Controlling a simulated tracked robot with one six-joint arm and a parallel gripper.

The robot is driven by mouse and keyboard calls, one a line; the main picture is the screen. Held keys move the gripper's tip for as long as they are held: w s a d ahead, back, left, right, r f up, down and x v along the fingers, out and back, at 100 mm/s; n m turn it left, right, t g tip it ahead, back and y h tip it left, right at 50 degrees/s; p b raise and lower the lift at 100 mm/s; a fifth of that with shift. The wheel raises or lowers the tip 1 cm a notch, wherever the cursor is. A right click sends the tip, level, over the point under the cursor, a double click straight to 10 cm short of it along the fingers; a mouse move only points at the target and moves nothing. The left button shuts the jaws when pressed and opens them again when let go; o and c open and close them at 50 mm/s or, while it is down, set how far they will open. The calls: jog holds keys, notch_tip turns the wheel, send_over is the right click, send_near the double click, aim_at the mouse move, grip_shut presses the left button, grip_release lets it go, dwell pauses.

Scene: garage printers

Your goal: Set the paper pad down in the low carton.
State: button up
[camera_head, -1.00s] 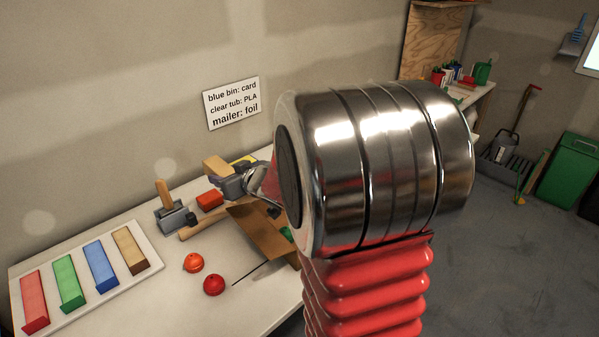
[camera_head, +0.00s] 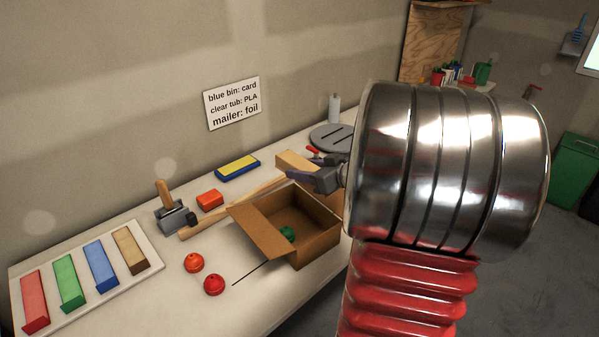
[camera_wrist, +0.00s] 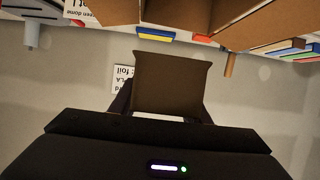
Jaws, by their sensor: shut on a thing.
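My gripper (camera_head: 313,170) is shut on a tan block-shaped thing, which I take to be the paper pad (camera_head: 296,160). In the head view the pad is held above the table, at the back edge of the low carton. In the wrist view the pad (camera_wrist: 172,82) shows as a dark brown slab between the fingers, which are mostly hidden. The low carton (camera_head: 318,236) is an open brown cardboard box with a flap folded out to the left. A small green thing (camera_head: 288,233) lies inside it. The carton's walls also show at the top of the wrist view (camera_wrist: 272,24).
Two red-orange balls (camera_head: 194,263) and a thin dark rod lie left of the carton. A long wooden handle (camera_head: 235,208) lies behind it. A red block (camera_head: 209,200), a blue-yellow block (camera_head: 237,168) and a grey disc (camera_head: 331,137) stand farther back. A tray of coloured bars (camera_head: 143,236) is at left.

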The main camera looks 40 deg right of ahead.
jog(key=shift+s, duration=0.1)
dwell(0.3)
jog(key=shift+f, duration=0.15)
notch_tip(320, 180, down, 10)
jog(key=shift+f, duration=0.15)
dwell(1.0)
jog(key=o, duration=1.1)
jog(key=shift+s, duration=0.15)
jog(key=v, duration=1.3)
jog(key=shift+s+r, duration=0.15)
jog(key=shift+r, duration=0.05)
